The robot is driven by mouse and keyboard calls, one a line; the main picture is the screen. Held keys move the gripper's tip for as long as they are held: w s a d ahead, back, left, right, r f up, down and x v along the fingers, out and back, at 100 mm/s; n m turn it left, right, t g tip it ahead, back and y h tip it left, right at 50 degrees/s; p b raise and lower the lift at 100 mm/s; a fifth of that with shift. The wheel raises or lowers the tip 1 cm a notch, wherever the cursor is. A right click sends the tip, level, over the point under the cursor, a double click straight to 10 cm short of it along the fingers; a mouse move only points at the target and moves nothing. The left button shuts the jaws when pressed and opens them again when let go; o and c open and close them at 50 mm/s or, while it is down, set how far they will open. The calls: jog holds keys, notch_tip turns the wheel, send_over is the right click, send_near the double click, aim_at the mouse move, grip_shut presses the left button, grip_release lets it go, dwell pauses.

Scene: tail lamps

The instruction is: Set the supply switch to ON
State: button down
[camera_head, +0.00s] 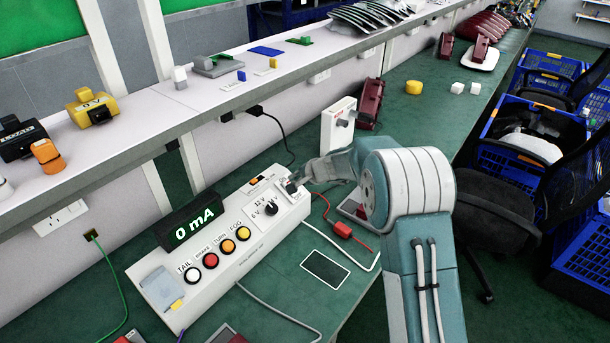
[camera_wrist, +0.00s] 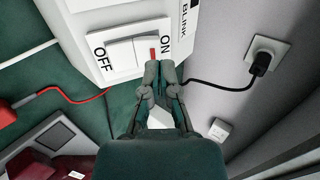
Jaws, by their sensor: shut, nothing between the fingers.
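The white supply switch (camera_wrist: 122,53) is a rocker on the end of the white control box, with OFF printed at its left and ON at its right in the wrist view. A red mark shows near its ON end. My gripper (camera_wrist: 166,70) is shut and empty, its fingertips at the ON end; I cannot tell whether they touch the rocker. Which side is pressed is unclear. In the head view my gripper (camera_head: 296,181) is at the box's far right end and hides most of the switch. The box's display (camera_head: 194,223) reads 0 mA.
The control box (camera_head: 245,262) also carries a black knob (camera_head: 271,208) and several round coloured buttons. A red clip lead (camera_head: 341,229) lies right of it. A white box (camera_head: 337,125) stands behind my gripper. A shelf (camera_head: 150,120) runs along the left.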

aim_at(280, 179)
jog(key=shift+x, duration=1.2)
jog(key=shift+w+a, duration=0.45)
jog(key=shift+w, duration=0.05)
jog(key=shift+w+a+f, duration=0.1)
jog(key=shift+a, duration=0.4)
jog(key=shift+s+d+f, duration=0.1)
jog(key=shift+s+d, duration=0.45)
jog(key=shift+d, duration=0.3)
jog(key=s+d+r, duration=0.2)
jog(key=r, duration=0.4)
jog(key=s+d+r, duration=0.1)
jog(key=d+r, duration=0.1)
jog(key=r, duration=0.4)
jog(key=shift+s+d+r, duration=0.15)
jog(key=shift+s+d, duration=0.2)
jog(key=shift+d, duration=0.05)
